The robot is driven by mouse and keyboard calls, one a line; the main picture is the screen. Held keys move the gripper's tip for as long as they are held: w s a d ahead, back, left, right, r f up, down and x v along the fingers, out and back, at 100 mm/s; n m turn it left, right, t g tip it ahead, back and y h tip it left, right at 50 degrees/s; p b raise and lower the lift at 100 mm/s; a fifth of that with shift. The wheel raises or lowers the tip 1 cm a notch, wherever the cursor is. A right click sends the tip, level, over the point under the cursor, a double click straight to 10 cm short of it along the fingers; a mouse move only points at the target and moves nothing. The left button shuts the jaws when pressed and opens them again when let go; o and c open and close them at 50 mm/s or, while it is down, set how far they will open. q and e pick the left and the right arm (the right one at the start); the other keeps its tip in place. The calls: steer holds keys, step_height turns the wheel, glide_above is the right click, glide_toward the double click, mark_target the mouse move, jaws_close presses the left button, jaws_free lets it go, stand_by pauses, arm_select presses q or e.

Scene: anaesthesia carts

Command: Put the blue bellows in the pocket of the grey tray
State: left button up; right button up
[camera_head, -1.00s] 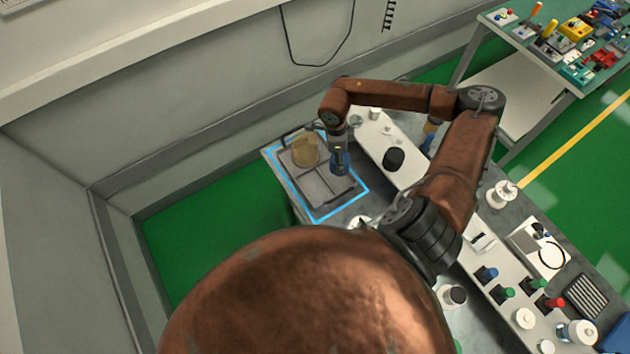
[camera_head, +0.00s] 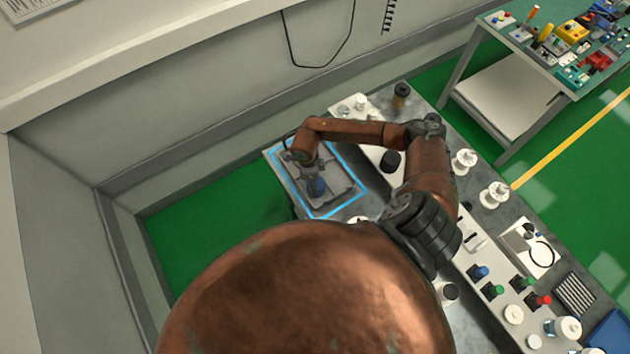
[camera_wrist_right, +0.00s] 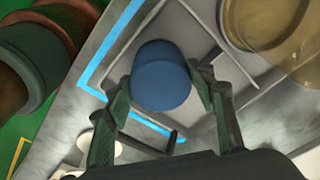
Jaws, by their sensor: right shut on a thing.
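The blue bellows (camera_head: 317,187) is over the grey tray (camera_head: 347,190), between the fingers of my right gripper (camera_head: 315,173). In the right wrist view the bellows (camera_wrist_right: 162,76) sits between both fingertips, which are shut on its sides. Behind it shows the pale floor of the tray (camera_wrist_right: 190,28). I cannot tell whether the bellows touches the tray floor. A see-through amber cup-like thing (camera_wrist_right: 270,25) stands in the tray beside the gripper; in the head view my arm hides it. My left gripper is not in view.
A blue outline (camera_head: 345,210) frames the tray at the grey bench's left end. To the right, a white raised strip bears a black knob (camera_head: 390,161), coloured knobs and white parts. A wall stands behind the bench. Another loaded table (camera_head: 505,100) is at top right.

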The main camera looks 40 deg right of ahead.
steer(key=shift+f, duration=0.15)
steer(key=o, duration=1.2)
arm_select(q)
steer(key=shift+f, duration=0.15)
arm_select(e)
steer(key=shift+r, duration=0.3)
arm_select(q)
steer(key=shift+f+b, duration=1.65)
steer(key=shift+b, duration=0.15)
arm_select(e)
steer(key=shift+w+a+r, duration=0.15)
steer(key=shift+a+r, duration=0.05)
steer(key=shift+r, duration=1.75)
steer(key=shift+w+a+r, duration=0.15)
steer(key=shift+r, duration=1.8)
steer(key=shift+w+a+r, duration=0.15)
steer(key=shift+a+r, duration=0.05)
steer(key=shift+r, duration=1.75)
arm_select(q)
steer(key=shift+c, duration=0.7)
arm_select(e)
steer(key=shift+c, duration=0.6)
